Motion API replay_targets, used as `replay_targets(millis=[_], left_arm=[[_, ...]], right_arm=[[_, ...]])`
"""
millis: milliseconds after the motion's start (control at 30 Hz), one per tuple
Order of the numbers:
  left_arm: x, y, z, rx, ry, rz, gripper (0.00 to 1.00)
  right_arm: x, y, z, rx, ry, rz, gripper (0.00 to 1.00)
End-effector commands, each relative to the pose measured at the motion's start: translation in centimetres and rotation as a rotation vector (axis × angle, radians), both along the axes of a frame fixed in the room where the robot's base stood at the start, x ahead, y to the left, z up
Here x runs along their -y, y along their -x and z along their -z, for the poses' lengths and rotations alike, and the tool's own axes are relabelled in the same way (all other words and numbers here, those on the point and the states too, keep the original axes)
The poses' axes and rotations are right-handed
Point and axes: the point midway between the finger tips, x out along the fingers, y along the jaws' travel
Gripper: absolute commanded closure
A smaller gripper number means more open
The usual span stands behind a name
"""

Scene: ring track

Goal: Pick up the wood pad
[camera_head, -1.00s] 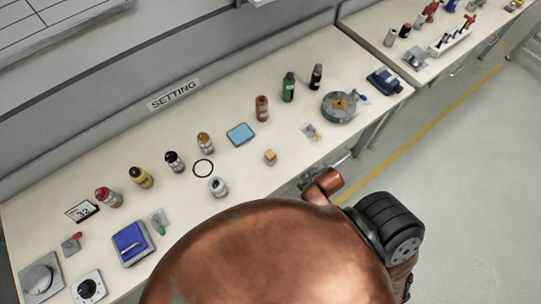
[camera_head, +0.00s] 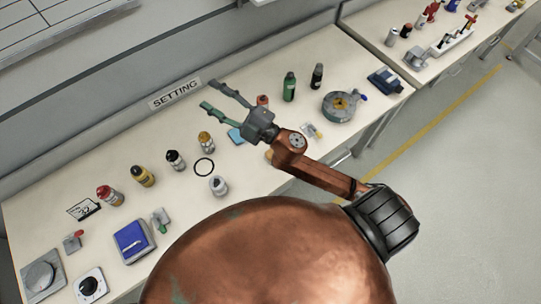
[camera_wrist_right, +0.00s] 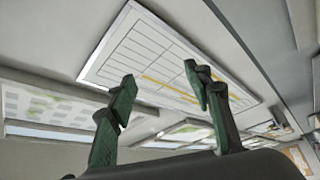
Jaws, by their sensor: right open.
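The wood pad (camera_head: 268,155) is a small tan block near the front edge of the workbench (camera_head: 75,170). My right arm's orange link covers most of it in the head view, and only its left edge shows. My right gripper (camera_head: 208,94) is open and empty, above the back part of the bench near the SETTING sign, well away from the pad. In the right wrist view its green fingertips (camera_wrist_right: 160,75) are spread and point towards the wall board and ceiling, with nothing between them. My left gripper is not in view.
A blue pad (camera_head: 235,135) and a reddish bottle (camera_head: 262,101) are partly hidden by the right gripper. A black ring (camera_head: 204,167), a white-grey bottle (camera_head: 218,185) and an amber-topped bottle (camera_head: 206,141) stand left of the pad. A round grey device (camera_head: 343,106) is at the right.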

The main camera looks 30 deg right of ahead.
Motion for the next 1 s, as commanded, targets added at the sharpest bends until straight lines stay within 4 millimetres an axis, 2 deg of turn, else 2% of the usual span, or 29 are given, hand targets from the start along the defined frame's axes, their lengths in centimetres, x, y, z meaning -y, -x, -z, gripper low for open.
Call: replay_targets(millis=[33,100,167,200,267,333,367,400,433,467,500,567,600,700,800,900,1000], left_arm=[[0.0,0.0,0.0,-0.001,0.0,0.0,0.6],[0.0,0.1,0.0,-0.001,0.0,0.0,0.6],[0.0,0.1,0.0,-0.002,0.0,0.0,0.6],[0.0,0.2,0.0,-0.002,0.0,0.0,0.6],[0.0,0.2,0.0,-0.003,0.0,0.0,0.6],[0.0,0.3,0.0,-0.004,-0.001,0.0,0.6],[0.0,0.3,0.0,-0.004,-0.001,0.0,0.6],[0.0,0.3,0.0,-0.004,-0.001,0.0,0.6],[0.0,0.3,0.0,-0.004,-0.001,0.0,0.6],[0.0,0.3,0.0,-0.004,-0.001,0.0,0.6],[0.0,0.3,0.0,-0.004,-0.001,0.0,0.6],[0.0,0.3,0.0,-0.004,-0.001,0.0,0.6],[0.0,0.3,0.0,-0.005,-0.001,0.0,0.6],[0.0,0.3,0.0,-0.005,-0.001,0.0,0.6],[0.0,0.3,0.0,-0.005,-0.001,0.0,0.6],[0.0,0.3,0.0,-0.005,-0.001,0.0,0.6],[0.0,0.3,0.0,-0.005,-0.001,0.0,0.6]], right_arm=[[-3.9,1.3,-0.8,0.085,0.108,-0.127,0.54],[-8.6,3.9,-0.1,0.18,0.264,-0.304,0.54],[-11.8,6.2,1.8,0.237,0.411,-0.455,0.54],[-13.2,7.7,3.8,0.262,0.516,-0.552,0.54],[-14.4,9.6,7.4,0.28,0.686,-0.691,0.54],[-13.8,11.2,12.4,0.269,0.897,-0.836,0.54],[-13.0,11.6,14.6,0.251,0.991,-0.893,0.54],[-11.3,11.9,17.4,0.221,1.118,-0.962,0.54],[-9.7,11.9,19.4,0.187,1.211,-1.006,0.54],[-7.9,11.8,21.2,0.151,1.302,-1.044,0.54],[-5.1,11.4,23.2,0.094,1.418,-1.086,0.54],[-0.8,10.7,25.4,-0.003,1.576,-1.129,0.54],[2.0,10.3,26.3,-0.067,1.667,-1.147,0.54],[8.1,9.2,27.3,-0.218,1.842,-1.164,0.54],[12.0,8.5,27.3,-0.324,1.943,-1.161,0.54],[13.7,8.3,27.6,-0.375,1.986,-1.159,0.54],[14.0,8.3,28.5,-0.386,1.993,-1.161,0.54]])
